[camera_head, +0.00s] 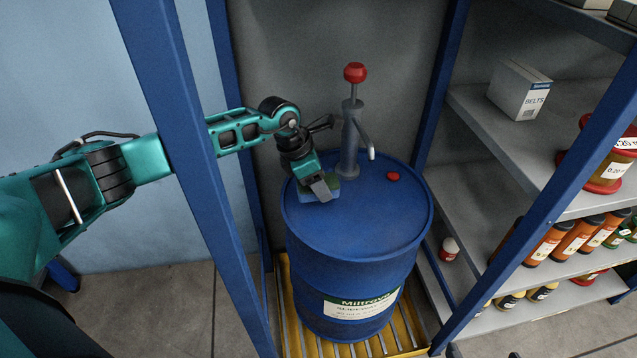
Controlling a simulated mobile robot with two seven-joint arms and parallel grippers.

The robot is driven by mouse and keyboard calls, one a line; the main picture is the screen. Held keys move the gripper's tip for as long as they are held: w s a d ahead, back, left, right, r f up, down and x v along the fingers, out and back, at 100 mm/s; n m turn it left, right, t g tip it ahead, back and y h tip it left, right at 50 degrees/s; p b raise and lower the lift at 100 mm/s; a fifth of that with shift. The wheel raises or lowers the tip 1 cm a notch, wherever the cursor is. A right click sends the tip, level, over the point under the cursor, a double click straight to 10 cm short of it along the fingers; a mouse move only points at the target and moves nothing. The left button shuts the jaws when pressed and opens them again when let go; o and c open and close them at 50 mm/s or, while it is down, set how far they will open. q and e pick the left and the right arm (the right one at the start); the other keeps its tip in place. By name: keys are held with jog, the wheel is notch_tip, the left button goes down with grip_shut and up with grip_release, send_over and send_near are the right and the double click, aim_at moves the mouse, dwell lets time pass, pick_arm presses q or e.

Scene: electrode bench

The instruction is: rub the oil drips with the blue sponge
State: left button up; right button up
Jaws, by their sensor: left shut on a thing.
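My left gripper (324,188) comes in from the left, past a blue upright, and points down at the top of the blue drum (385,228). It is shut on the blue sponge (304,194), which shows as a small blue block with a greenish part beside the fingers. The sponge is at the left part of the drum's lid, touching it or just above; I cannot tell which. The fingers hide part of it. I cannot make out any oil drips on the lid. My right gripper is not in view.
A grey hand pump (350,140) with a red knob stands on the lid, close right of the gripper. A red cap (393,176) lies on the lid. Blue uprights (190,130) frame the drum. Shelves with bottles and a belts box (518,90) stand at right.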

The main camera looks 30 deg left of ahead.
pick_arm(q)
jog(key=shift+r+p, duration=0.4)
jog(key=shift+r, duration=0.55)
notch_tip(320, 180, up, 3)
jog(key=p, duration=0.2)
jog(key=shift+p, duration=0.3)
